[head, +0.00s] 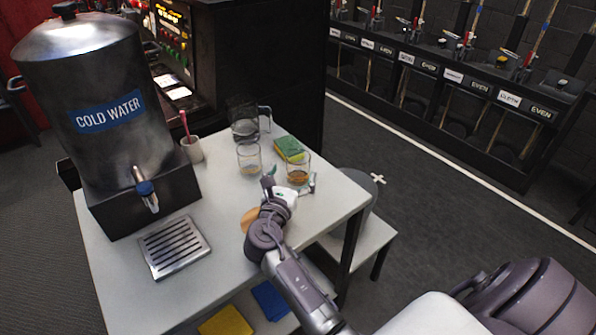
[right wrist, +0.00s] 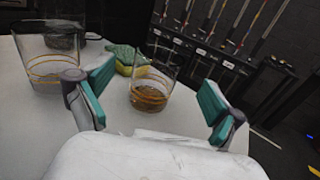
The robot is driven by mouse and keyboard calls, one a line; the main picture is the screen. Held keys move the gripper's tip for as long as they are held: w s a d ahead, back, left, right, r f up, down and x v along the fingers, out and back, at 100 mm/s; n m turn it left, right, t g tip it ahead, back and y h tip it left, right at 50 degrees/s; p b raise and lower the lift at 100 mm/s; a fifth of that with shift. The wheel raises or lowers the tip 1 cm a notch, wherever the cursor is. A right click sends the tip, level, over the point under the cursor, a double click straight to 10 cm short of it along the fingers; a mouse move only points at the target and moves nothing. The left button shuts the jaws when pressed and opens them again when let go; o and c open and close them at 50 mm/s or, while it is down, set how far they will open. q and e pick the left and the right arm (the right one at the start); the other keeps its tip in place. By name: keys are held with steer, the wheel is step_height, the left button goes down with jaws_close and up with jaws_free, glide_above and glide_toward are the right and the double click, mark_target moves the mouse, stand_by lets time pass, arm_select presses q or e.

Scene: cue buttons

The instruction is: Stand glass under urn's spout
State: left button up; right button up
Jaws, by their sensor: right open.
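The steel urn (head: 85,95) labelled COLD WATER stands at the table's left. Its spout (head: 147,190) points down above a slotted drip tray (head: 175,246), which is empty. Two clear glasses with amber bands stand upright on the table. The right glass (head: 299,172) shows between the fingers of my right gripper (head: 291,180); in the right wrist view this glass (right wrist: 152,92) is ahead of the open teal pads, with gaps on both sides. The left glass (head: 249,160) stands beside it, left of the left finger in the right wrist view (right wrist: 46,65). My left gripper is not in view.
A green-yellow sponge (head: 289,149) lies just behind the right glass. A glass jug (head: 246,122) stands further back. A cup (head: 193,150) with a pink stick is beside the urn. A brown round piece (head: 248,219) is partly hidden by my arm. The table (head: 215,205) is clear before the tray.

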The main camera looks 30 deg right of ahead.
mark_target(298, 155)
steer(key=shift+p+x, duration=0.3)
steer(key=shift+x, duration=2.45)
steer(key=shift+w+a, duration=0.1)
steer(key=c, duration=1.5)
steer(key=shift+r, duration=0.8)
steer(key=s+d+r+p, duration=0.2)
steer(key=s+d+r, duration=0.5)
steer(key=s+r, duration=0.2)
steer(key=shift+d, duration=0.25)
